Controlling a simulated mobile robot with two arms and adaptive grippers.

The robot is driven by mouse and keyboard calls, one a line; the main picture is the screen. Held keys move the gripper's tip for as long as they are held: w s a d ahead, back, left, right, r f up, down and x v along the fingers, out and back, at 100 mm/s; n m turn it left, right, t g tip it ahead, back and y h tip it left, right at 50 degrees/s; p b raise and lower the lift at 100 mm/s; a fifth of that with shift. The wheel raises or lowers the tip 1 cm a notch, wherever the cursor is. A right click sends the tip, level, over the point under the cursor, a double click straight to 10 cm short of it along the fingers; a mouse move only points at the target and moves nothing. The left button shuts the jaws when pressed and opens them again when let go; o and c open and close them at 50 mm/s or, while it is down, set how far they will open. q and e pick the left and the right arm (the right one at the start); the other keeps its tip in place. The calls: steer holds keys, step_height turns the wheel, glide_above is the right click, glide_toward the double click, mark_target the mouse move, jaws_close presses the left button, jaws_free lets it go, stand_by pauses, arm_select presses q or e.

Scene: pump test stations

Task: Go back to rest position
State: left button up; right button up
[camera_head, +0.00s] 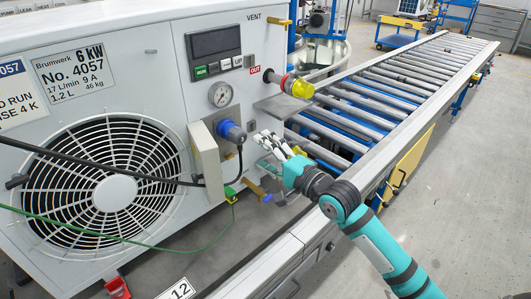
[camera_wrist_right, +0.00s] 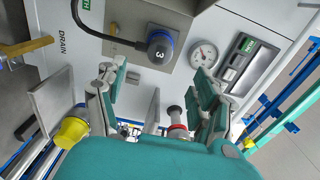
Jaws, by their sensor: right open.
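My right gripper (camera_head: 275,147) is in front of the white pump unit (camera_head: 157,62), just right of the blue plug (camera_head: 232,131) on its front. In the right wrist view the gripper (camera_wrist_right: 162,92) has its fingers spread apart with nothing between them. The blue plug, marked 3 (camera_wrist_right: 160,45), sits in its grey socket plate beyond the fingers, apart from them. A black cable runs from it. My left gripper is not in either view.
A roller conveyor (camera_head: 400,88) runs back to the right beside the unit. A yellow-capped outlet (camera_head: 298,87) sticks out above my right gripper. A gauge (camera_head: 220,94) and a large fan grille (camera_head: 110,180) are on the unit. Grey floor (camera_head: 470,190) is free at right.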

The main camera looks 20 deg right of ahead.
stand_by(0.4)
